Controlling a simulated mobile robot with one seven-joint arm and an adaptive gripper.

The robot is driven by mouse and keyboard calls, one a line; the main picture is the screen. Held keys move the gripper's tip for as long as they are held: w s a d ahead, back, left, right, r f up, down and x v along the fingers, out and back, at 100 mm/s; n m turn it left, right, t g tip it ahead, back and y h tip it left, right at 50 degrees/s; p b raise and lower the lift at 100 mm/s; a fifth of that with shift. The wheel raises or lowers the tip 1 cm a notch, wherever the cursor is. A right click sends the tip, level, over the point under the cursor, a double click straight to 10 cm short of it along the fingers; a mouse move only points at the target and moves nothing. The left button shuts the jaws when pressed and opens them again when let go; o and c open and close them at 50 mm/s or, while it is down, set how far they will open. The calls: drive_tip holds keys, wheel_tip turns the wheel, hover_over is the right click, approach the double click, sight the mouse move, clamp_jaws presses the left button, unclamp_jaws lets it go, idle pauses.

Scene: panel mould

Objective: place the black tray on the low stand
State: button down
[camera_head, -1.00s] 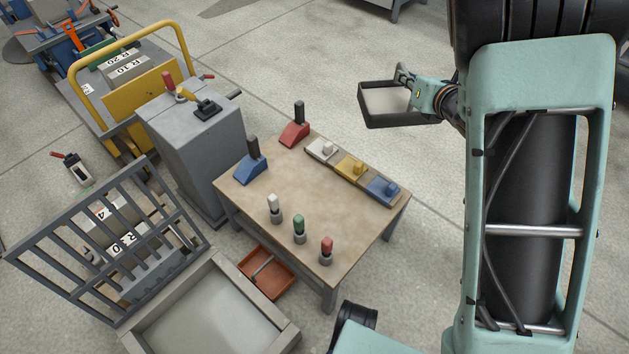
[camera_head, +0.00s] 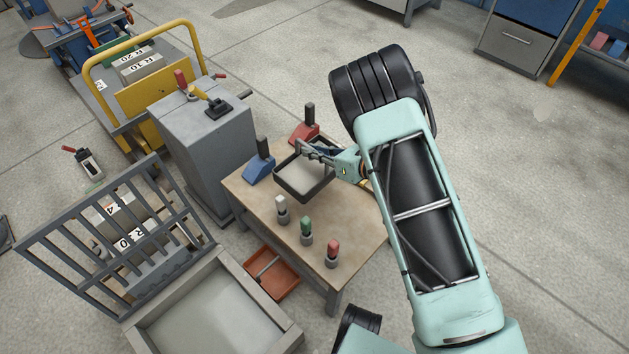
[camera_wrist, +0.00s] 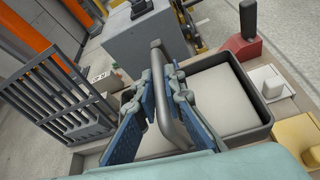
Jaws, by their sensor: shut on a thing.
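The black tray (camera_head: 288,190) is a shallow square tray with a pale floor. It is over the wooden-topped table (camera_head: 259,204); I cannot tell whether it touches the top. My gripper (camera_head: 306,148) is at its far right side. In the wrist view my gripper (camera_wrist: 165,78) has its blue fingers on both sides of the dark bar handle of the tray (camera_wrist: 238,139), shut on it. The tray looks roughly level. The low table is the likely low stand, but no label confirms this.
A blue-based lever (camera_head: 258,170) and a red-based lever (camera_head: 305,132) stand at the table's back. White, green and red knobs (camera_head: 332,254) stand at the front. White and yellow blocks (camera_wrist: 296,137) sit close beside the tray. A grey cabinet (camera_head: 212,150) stands behind left.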

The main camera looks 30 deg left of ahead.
sight(320, 178)
wheel_tip(320, 178, down, 11)
drive_tip(key=b, duration=0.3)
drive_tip(key=shift+w+a+f, duration=0.1)
drive_tip(key=shift+f, duration=0.1)
drive_tip(key=c, duration=2.5)
unclamp_jaws()
drive_tip(key=shift+f, duration=0.25)
drive_tip(key=o, duration=0.5)
drive_tip(key=shift+r, duration=0.1)
drive_tip(key=shift+r, duration=0.15)
drive_tip(key=p+v, duration=0.3)
drive_tip(key=v, duration=0.9)
drive_tip(key=shift+p, duration=0.3)
